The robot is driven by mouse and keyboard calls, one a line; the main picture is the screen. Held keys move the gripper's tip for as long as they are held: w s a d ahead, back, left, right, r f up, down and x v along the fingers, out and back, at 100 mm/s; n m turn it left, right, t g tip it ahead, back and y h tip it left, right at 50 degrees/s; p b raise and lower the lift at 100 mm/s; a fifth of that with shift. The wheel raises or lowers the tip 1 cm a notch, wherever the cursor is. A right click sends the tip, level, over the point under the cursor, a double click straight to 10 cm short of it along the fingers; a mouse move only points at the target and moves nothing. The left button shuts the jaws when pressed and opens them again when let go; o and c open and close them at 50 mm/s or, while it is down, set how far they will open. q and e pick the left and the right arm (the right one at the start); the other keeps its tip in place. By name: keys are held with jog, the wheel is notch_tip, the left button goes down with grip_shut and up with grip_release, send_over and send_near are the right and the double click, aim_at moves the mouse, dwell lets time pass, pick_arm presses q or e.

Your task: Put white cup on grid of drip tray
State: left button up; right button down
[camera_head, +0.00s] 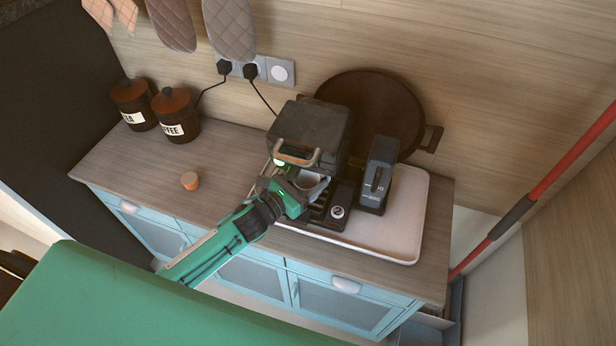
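The white cup (314,183) is partly visible under the front of the dark espresso machine (312,130), just above or on the drip tray grid (319,209). I cannot tell whether its base touches the grid. My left gripper (302,193) reaches in from the lower left and is right at the cup's near left side, overlapping it. Its fingers are too small and hidden to show whether they grip the cup. My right gripper is not in view.
A white tray (408,225) lies under the machine. The counter's left middle is clear.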

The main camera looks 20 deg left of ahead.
pick_arm(q)
jog(key=o, duration=0.8)
jog(key=shift+f, duration=0.15)
jog(key=shift+c, duration=0.2)
jog(key=o, duration=0.4)
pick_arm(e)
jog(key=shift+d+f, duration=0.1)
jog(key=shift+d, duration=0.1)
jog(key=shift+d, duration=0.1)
pick_arm(q)
jog(key=shift+r, duration=0.2)
jog(key=b+v, duration=0.4)
jog(key=v, duration=0.8)
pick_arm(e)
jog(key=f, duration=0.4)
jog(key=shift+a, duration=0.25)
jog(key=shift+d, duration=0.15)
